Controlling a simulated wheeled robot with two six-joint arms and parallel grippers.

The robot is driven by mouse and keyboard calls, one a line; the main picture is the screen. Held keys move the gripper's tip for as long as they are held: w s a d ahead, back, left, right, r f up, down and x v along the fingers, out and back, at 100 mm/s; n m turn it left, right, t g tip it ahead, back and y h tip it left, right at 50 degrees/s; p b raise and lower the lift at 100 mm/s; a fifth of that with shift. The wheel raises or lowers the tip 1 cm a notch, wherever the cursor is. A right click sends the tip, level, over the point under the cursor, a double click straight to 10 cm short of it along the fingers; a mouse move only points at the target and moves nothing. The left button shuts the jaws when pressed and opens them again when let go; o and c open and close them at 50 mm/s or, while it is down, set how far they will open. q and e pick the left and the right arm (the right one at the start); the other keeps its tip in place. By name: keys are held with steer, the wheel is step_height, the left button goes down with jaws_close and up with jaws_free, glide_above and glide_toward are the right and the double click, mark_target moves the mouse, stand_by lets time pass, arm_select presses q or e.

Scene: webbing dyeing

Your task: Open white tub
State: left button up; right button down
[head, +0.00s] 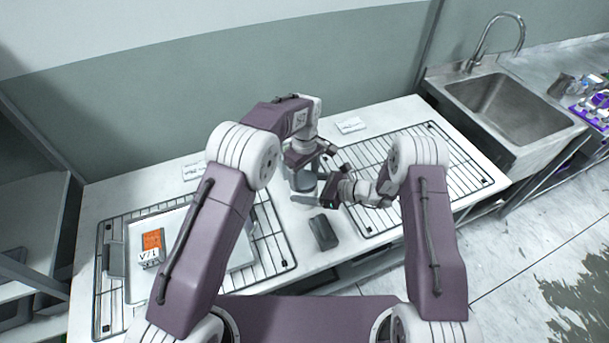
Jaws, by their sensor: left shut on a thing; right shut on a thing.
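A small round tub (302,181), pale grey in this light, stands on the white worktop between the two wire racks; I take it for the white tub. My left gripper (308,158) comes down from above and is shut at the tub's top. The gripper hides most of the top, so I cannot tell whether it holds the lid or the rim, or whether the lid is seated. My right gripper (328,190) reaches in from the right, low down, and is shut at the tub's side. Its exact contact is partly hidden.
A dark block (323,232) lies on the worktop in front of the tub. A white tray (137,284) with an orange-labelled packet (151,248) sits on the left rack (277,243). The right rack (470,178) is mostly bare. A sink (512,108) is at right.

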mark_target(304, 179)
arm_select(q)
steer(key=shift+r, duration=0.15)
steer(key=shift+r, duration=0.95)
steer(key=shift+r, duration=2)
arm_select(e)
jaws_free()
arm_select(q)
steer(key=shift+f+b, duration=0.65)
arm_select(e)
steer(key=v, duration=1.2)
